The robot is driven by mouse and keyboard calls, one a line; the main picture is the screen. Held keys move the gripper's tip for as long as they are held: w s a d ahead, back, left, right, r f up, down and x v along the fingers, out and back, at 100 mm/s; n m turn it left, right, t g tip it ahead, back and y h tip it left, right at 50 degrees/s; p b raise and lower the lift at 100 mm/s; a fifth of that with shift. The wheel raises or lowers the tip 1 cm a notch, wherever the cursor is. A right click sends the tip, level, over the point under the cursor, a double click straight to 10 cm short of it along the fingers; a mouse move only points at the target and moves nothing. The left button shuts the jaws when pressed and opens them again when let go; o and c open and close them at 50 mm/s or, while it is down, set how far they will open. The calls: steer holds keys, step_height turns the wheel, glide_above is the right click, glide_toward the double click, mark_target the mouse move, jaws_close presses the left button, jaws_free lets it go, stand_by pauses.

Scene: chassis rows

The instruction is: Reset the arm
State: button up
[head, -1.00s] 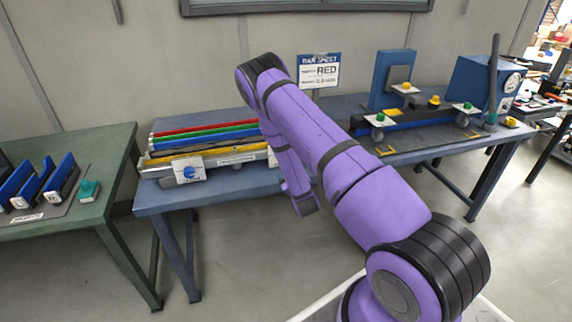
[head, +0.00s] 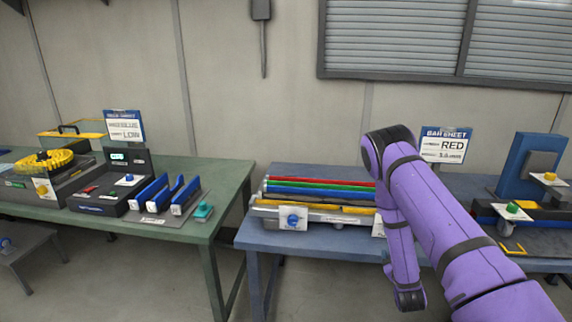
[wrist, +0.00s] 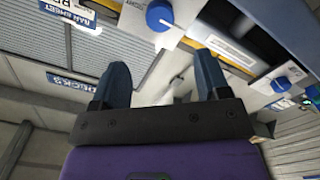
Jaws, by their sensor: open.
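My purple arm (head: 435,215) rises from the lower right in the head view, bends at a high elbow and hangs down in front of the blue bench. Its lower end hangs near the bench's front edge; the fingers cannot be made out there. In the wrist view my gripper (wrist: 162,78) shows two dark blue fingers well apart, with nothing held between them. White plates with a blue knob (wrist: 160,15) and a second blue knob (wrist: 280,84) show beyond the fingers.
The blue bench (head: 330,243) holds a rack with red, green and blue bars (head: 318,190) and a bar sheet sign (head: 445,145). A blue machine (head: 530,160) stands at right. A green table (head: 228,190) with blue holders (head: 150,193) and a yellow carousel (head: 45,160) is at left.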

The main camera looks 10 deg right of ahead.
steer(key=w+a+r+m+g, duration=0.1)
steer(key=w+r+m+g, duration=0.1)
steer(key=r, duration=0.6)
steer(key=w+a+r+m+g, duration=0.2)
steer(key=w+r, duration=0.1)
steer(key=r, duration=0.5)
steer(key=s+a+r+g+y, duration=0.1)
steer(key=s+a+r, duration=0.2)
steer(key=r, duration=0.4)
steer(key=s+a+r+g+y, duration=0.1)
steer(key=s+a+r+y, duration=0.15)
steer(key=r, duration=0.45)
steer(key=s+a+r+g, duration=0.2)
steer(key=s+r, duration=0.2)
steer(key=s, duration=0.7)
steer(key=s+a+r+g+y, duration=0.1)
steer(key=s+r, duration=0.4)
steer(key=s, duration=0.6)
steer(key=s+a+r+g, duration=0.3)
steer(key=s+a+r, duration=0.1)
steer(key=s, duration=0.8)
steer(key=shift+r, duration=0.75)
steer(key=shift+y, duration=0.25)
